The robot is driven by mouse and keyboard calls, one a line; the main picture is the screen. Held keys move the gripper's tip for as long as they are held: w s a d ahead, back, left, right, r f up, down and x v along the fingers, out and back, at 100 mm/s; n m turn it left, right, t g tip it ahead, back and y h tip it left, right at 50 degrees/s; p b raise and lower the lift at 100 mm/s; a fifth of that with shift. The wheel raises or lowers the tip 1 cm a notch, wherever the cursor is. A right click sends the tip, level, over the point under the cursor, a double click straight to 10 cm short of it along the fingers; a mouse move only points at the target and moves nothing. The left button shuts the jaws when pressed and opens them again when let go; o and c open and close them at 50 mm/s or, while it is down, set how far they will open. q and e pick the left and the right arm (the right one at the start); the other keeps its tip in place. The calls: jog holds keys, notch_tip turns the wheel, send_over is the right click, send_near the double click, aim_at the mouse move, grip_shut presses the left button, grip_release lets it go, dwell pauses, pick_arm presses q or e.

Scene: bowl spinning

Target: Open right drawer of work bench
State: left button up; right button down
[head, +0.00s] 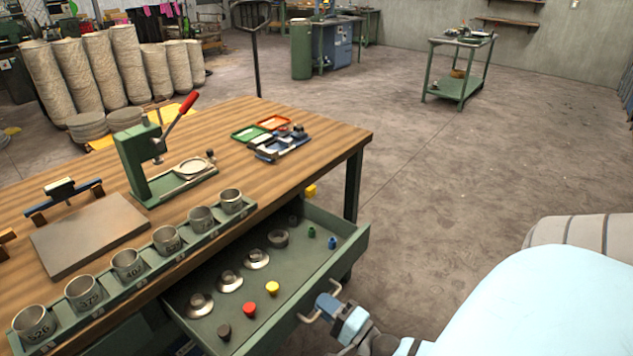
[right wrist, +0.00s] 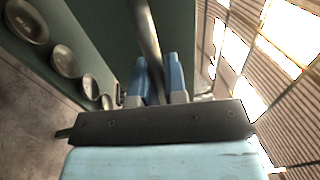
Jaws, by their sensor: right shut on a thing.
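The work bench (head: 270,118) has a wooden top and a green right drawer (head: 327,262). The drawer is pulled out, and its inside shows metal rings and several small coloured knobs. A metal handle (head: 308,318) sits on its front. My right gripper (head: 330,306), with blue fingers, is shut on this handle at the drawer's front. In the right wrist view, the handle bar (right wrist: 147,40) runs between the two blue fingers (right wrist: 160,80). My left gripper does not show.
A row of numbered metal cups (head: 127,263) stands along the bench's front edge. A green press with a red lever (head: 140,155) and small trays (head: 280,143) are on the top. Open floor (head: 440,160) lies right of the bench.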

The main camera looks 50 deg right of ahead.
dwell(0.3)
jog(key=c, duration=1.2)
grip_release()
jog(key=v, duration=1.4)
jog(key=shift+r, duration=0.1)
